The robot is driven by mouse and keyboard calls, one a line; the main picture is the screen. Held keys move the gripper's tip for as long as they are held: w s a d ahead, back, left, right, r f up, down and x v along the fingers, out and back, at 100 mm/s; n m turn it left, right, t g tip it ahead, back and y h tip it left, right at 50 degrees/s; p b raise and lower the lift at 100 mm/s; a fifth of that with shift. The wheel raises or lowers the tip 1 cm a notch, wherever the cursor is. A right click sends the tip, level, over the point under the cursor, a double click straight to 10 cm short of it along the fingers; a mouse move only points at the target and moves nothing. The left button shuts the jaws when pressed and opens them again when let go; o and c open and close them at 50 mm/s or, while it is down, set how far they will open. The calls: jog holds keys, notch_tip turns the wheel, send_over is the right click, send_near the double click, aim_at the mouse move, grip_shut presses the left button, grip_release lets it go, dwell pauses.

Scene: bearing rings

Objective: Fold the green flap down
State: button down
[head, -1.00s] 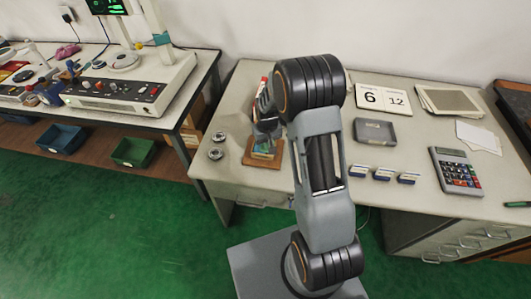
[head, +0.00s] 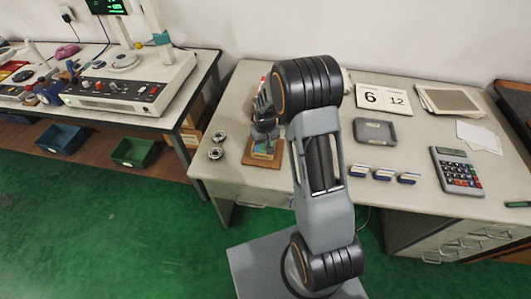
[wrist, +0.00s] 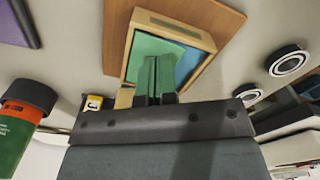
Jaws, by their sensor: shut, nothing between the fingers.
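The green flap (wrist: 146,48) shows in the wrist view inside a pale wooden frame (wrist: 172,20), beside a blue panel (wrist: 188,65). The frame sits on a brown wooden board (wrist: 218,22), which also shows on the desk in the head view (head: 258,160). My gripper (wrist: 157,62) is shut and empty, its fingertips in front of the flap's right part. I cannot tell whether they touch it, nor the flap's exact angle. In the head view my gripper (head: 265,142) is over the board and hides most of the frame.
Two metal bearing rings (head: 217,145) lie left of the board. A grey tray (head: 374,131), several small blue-and-white blocks (head: 383,174) and a calculator (head: 456,170) are to the right. A green-and-orange cylinder (wrist: 18,120) and a yellow item (wrist: 94,103) show in the wrist view.

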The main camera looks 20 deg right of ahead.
dwell(0.4)
notch_tip(320, 180, up, 8)
jog(key=p, duration=0.5)
dwell(0.4)
jog(key=shift+f, duration=0.1)
dwell(0.3)
jog(key=s+a+r+t, duration=0.3)
jog(key=s+r+t, duration=0.1)
jog(key=s+r, duration=1.5)
jog(key=shift+s+r, duration=0.4)
jog(key=shift+r, duration=0.15)
